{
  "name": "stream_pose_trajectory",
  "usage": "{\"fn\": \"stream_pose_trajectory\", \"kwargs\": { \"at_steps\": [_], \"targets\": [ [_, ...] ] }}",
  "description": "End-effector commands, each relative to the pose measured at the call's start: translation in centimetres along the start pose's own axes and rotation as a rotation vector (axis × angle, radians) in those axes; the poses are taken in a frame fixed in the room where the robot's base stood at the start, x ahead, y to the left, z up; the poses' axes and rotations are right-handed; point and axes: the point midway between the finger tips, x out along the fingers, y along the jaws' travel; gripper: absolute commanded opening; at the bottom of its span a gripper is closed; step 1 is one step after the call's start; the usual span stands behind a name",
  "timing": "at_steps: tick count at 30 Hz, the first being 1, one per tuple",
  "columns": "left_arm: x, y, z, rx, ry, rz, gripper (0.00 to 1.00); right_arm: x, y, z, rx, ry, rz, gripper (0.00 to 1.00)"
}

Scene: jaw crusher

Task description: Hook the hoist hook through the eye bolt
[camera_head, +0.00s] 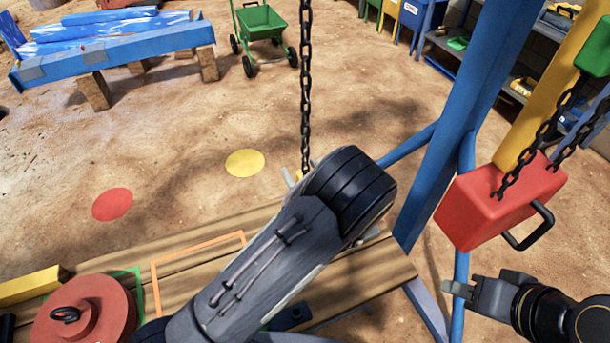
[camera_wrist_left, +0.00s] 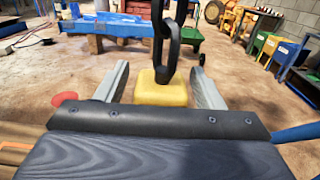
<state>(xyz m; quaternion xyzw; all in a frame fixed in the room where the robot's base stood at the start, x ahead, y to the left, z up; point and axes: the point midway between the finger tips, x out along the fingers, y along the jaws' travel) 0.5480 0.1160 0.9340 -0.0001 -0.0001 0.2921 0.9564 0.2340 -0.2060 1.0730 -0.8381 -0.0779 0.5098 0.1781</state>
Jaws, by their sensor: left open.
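A dark chain (camera_head: 305,80) hangs down at the centre of the head view. In the left wrist view its large links (camera_wrist_left: 165,45) end at a yellow block (camera_wrist_left: 162,92). My left gripper (camera_wrist_left: 160,72) is open, with one finger on each side of this block and visible gaps. The hook itself is hidden in both views. My left forearm covers most of this area in the head view. A black eye bolt (camera_head: 65,314) stands on a dark red round piece (camera_head: 105,310) at the lower left. My right gripper (camera_head: 465,289) is at the lower right, apart from everything.
The red piece sits on a wooden bench (camera_head: 205,238) with orange and green outlines. A red block (camera_head: 490,210) with a black handle hangs on chains near a blue post (camera_head: 465,110). A green cart (camera_head: 260,22) and blue trestle table (camera_head: 120,45) stand behind.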

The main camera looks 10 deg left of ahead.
Motion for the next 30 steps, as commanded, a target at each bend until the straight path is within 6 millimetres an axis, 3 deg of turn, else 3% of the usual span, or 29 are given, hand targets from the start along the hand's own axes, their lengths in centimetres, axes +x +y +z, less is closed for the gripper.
{"fn": "stream_pose_trajectory", "kwargs": {
  "at_steps": [5, 19, 30],
  "targets": [
    [0.00, 0.00, -0.03, 0.000, 0.000, 0.000, 0.62, 0.02, 0.01, 0.01, 0.000, 0.000, 0.000, 0.36],
    [-0.03, 0.00, -0.02, 0.000, 0.000, 0.000, 0.02, 0.02, 0.01, 0.01, 0.000, 0.000, 0.000, 0.36],
    [-0.63, -0.12, 0.11, 0.000, 0.000, -0.002, 0.00, -0.03, -0.01, -0.01, 0.000, 0.000, 0.000, 0.36]
  ]
}}
